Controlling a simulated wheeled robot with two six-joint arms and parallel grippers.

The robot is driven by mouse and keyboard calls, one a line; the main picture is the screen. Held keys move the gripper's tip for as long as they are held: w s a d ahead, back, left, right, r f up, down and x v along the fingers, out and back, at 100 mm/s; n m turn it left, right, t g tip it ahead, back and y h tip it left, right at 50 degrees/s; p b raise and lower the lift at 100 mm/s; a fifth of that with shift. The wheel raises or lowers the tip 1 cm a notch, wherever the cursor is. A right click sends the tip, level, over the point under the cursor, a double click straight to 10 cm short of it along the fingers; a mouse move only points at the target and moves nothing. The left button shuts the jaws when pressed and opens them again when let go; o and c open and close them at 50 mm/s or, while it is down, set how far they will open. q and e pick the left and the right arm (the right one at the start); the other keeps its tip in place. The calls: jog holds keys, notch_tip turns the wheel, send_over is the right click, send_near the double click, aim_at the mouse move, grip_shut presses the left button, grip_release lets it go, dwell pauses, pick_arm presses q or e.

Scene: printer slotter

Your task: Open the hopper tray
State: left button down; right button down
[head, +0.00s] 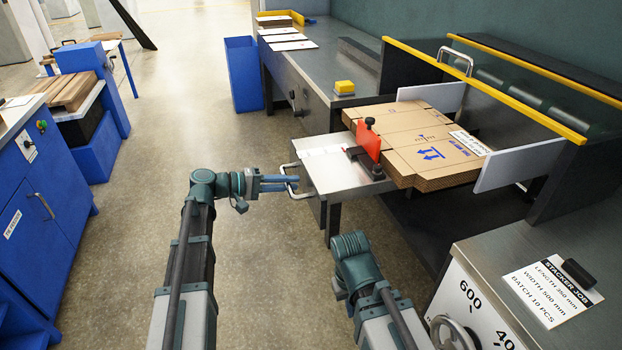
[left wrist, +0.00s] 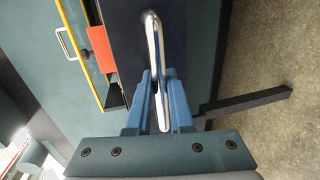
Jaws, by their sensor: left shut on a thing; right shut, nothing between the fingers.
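The hopper tray (head: 325,177) is a flat metal shelf standing out from the machine's left side, with a white sheet on it. A silver bar handle (head: 294,188) is on its left front edge. The handle also shows in the left wrist view (left wrist: 154,45). My left gripper (head: 284,183) is level with the tray and shut on the handle. Its blue fingers (left wrist: 157,95) lie on both sides of the bar in the left wrist view. My right arm shows low in the middle of the head view; its gripper is not seen.
An orange-red plate (head: 368,144) on a dark clamp stands against a stack of flat cardboard (head: 425,146). Grey side plates (head: 520,164) flank the stack. A counter with a dial (head: 455,332) is at the lower right. The floor left of the tray is clear.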

pick_arm(q)
jog(key=f+v, duration=0.1)
jog(key=v, duration=0.6)
jog(key=shift+a+f, duration=0.2)
jog(key=shift+f, duration=0.1)
jog(key=shift+s, duration=0.15)
jog(key=c, duration=0.8)
grip_release()
jog(key=shift+c, duration=0.2)
jog(key=p+v, duration=0.2)
jog(key=v, duration=1.2)
jog(key=shift+p, duration=0.4)
jog(key=shift+d, duration=0.15)
